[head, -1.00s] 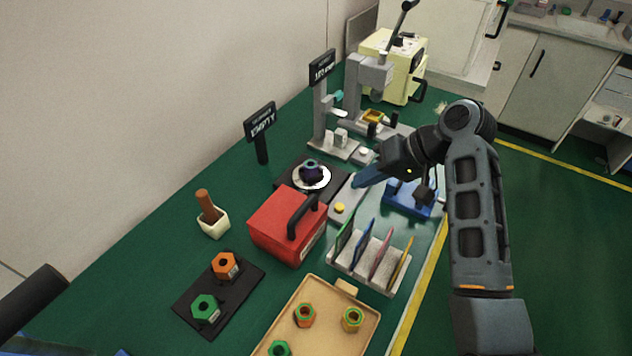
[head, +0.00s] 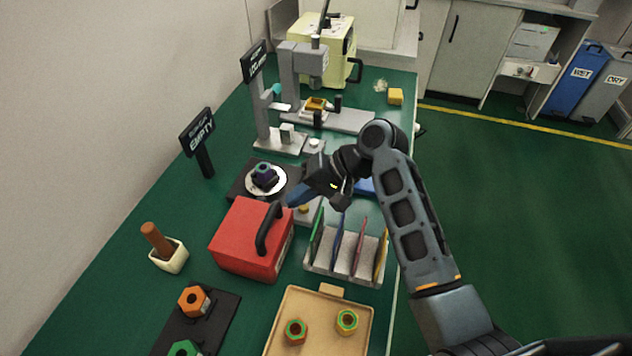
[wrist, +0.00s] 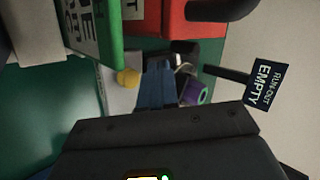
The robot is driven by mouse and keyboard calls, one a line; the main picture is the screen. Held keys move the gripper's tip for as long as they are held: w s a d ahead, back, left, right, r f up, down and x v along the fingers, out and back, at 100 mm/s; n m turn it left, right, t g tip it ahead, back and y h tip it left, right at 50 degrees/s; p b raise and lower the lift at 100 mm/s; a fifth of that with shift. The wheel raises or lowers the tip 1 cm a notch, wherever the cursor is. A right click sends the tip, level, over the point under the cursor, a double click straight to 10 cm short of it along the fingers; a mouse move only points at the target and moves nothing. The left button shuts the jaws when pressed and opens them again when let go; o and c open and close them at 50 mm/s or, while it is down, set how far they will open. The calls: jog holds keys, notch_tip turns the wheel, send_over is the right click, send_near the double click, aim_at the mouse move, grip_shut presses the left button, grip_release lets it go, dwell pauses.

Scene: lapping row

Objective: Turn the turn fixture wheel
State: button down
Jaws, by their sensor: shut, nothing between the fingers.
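A round white wheel (head: 278,184) with a dark blue and purple hub sits on a flat black base between the red box and the grey stand. I take it for the turn fixture wheel; no label on it is readable. In the wrist view its purple hub (wrist: 194,93) shows partly, beside the fingers. My gripper (head: 290,203) is shut and empty, its blue fingers pointing down-left in the head view, near the wheel and the red box's handle. The fingers also show in the wrist view (wrist: 157,88). I cannot tell whether they touch anything.
The red box (head: 240,240) with a black handle stands close to the fingers. A rack (head: 345,265) with coloured plates lies in front of the arm. The EMPTY sign (head: 198,133) and a grey stand (head: 262,110) rise behind. A yellow button (wrist: 128,77) is near the fingers.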

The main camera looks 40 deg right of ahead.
jog(key=shift+w+a, duration=0.55)
jog(key=shift+a, duration=0.25)
jog(key=shift+w+a, duration=0.55)
jog(key=shift+a, duration=0.25)
jog(key=shift+p, duration=0.35)
jog(key=shift+a+r+m+p, duration=0.15)
jog(key=shift+a+m+p, duration=0.25)
jog(key=shift+p, duration=0.2)
jog(key=shift+w+a+m+t+h, duration=0.1)
jog(key=shift+a+m+t+h, duration=0.05)
jog(key=shift+m+t+h, duration=0.2)
